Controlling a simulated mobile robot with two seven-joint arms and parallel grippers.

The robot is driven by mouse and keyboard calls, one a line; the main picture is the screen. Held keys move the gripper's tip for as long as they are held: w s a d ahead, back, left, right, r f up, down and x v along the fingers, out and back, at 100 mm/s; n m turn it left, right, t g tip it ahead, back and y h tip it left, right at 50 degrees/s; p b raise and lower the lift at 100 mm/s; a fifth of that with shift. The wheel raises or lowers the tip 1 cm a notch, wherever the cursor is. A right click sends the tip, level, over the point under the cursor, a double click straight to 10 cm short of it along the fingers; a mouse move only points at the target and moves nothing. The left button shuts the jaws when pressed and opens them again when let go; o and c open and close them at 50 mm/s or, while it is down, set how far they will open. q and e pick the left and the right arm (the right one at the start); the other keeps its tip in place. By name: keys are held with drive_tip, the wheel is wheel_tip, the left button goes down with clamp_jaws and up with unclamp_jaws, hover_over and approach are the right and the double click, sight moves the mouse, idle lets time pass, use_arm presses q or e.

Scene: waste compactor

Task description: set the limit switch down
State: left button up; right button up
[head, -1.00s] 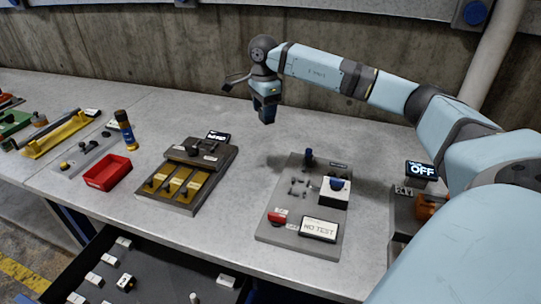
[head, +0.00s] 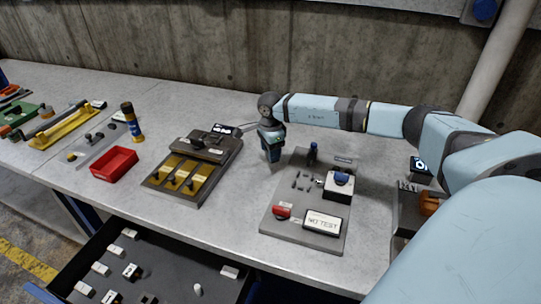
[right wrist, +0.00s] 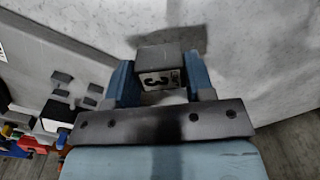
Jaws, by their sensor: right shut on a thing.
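My right gripper (head: 271,146) points down at the table, between the yellow-slotted fixture and the grey test board. In the right wrist view, the gripper (right wrist: 160,80) has its two blue fingers shut on the limit switch (right wrist: 158,62), a dark box with a pale label marked "3". A dark shadow lies on the table beside the box. I cannot tell whether the box touches the tabletop (head: 235,195). In the head view the fingers mostly hide the switch. My left gripper is not in view.
The test board (head: 275,225) with a "NO TEST" display stands just right of the gripper. The yellow-slotted fixture (head: 160,186) is to the left, then a red tray (head: 114,164). An open drawer (head: 165,270) with small parts is in front.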

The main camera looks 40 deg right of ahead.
drive_tip(key=shift+f, duration=1.25)
drive_tip(key=shift+f, duration=0.15)
drive_tip(key=o, duration=1)
drive_tip(key=shift+c, duration=0.2)
